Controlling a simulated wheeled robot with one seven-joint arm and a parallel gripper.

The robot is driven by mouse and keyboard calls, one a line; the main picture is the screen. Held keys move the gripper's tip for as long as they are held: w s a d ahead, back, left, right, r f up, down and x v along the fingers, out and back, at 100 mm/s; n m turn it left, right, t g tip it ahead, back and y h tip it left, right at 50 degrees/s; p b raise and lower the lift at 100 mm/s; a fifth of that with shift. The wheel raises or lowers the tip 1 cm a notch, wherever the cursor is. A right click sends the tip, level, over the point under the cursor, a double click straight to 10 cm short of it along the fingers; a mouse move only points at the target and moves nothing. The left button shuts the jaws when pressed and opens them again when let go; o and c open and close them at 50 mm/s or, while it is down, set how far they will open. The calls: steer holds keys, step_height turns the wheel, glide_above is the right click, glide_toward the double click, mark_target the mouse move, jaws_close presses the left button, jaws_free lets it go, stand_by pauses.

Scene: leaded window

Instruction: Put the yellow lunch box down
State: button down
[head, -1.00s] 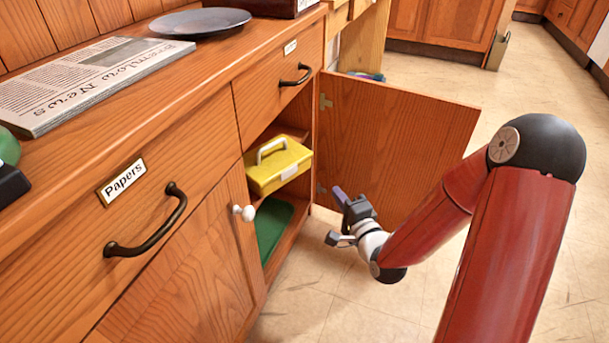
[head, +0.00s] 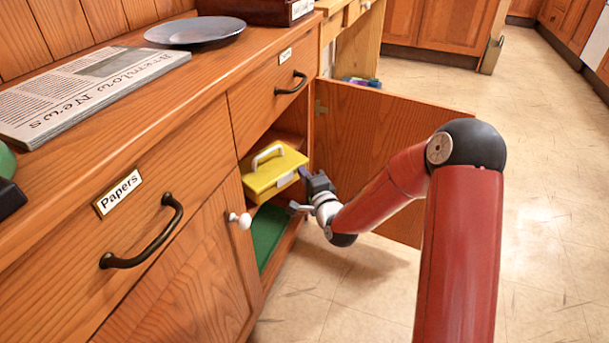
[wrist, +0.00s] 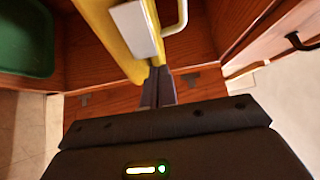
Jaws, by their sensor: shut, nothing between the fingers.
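The yellow lunch box (head: 272,174), with a pale handle on top and a white latch, stands upright on the upper shelf inside the open cupboard. Its front end sticks out a little past the shelf. My gripper (head: 305,174) is at the cupboard opening, just right of the box's latch end. In the wrist view the gripper's fingers (wrist: 158,75) are together and empty, and their tips are right at the box (wrist: 108,25) below its latch. I cannot tell whether they touch it.
The open cupboard door (head: 375,150) stands to the right, behind my arm. A green tray (head: 269,234) lies on the lower shelf. The left door with a white knob (head: 241,220) is shut. A newspaper (head: 80,92) and a grey plate (head: 195,30) lie on the counter.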

mark_target(267, 164)
steer(key=w+a+b, duration=0.1)
steer(key=a, duration=0.2)
steer(key=w+a+b, duration=0.1)
steer(key=a+b, duration=0.1)
steer(key=a, duration=0.1)
steer(key=w+a+b, duration=0.1)
steer(key=a+b, duration=0.1)
steer(key=a, duration=0.1)
steer(key=shift+w+a+f, duration=0.2)
steer(key=shift+a, duration=0.15)
steer(key=shift+w+a+r, duration=0.2)
steer(key=shift+a+r, duration=0.05)
steer(key=shift+a, duration=0.25)
steer(key=shift+d, duration=0.1)
